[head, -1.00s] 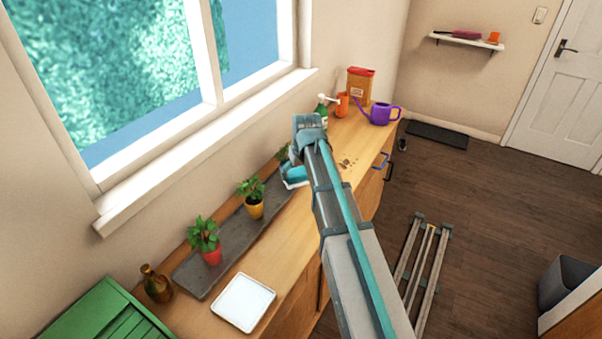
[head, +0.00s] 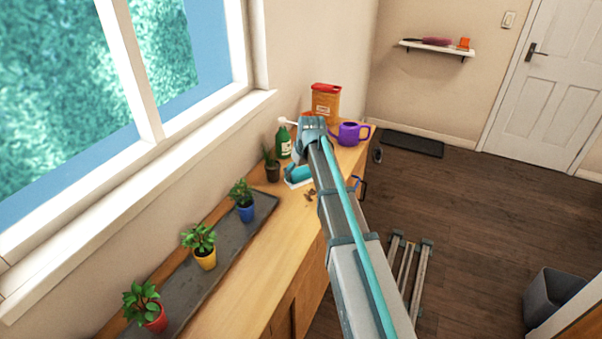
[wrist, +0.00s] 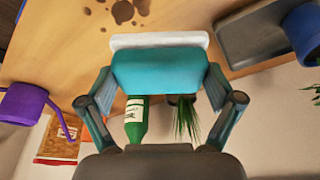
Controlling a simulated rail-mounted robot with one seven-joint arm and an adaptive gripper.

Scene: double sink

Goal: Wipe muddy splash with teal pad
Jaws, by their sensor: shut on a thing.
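My gripper (wrist: 162,80) is shut on a teal pad (wrist: 158,70) with a white underside, held between its two fingers in the wrist view. The teal pad also shows in the head view (head: 298,174), partly hidden by my arm. The muddy splash (wrist: 122,11) is a group of brown spots on the wooden counter, at the top of the wrist view beyond the pad's white edge. Some of it shows beside my arm in the head view (head: 309,195). I cannot tell whether the pad touches the counter.
A green bottle (head: 284,140) and a dark pot (head: 272,171) stand near the pad by the wall. A purple watering can (head: 349,133) and an orange-brown box (head: 325,102) stand at the far end. Potted plants stand on a grey tray (head: 181,292). The front counter is clear.

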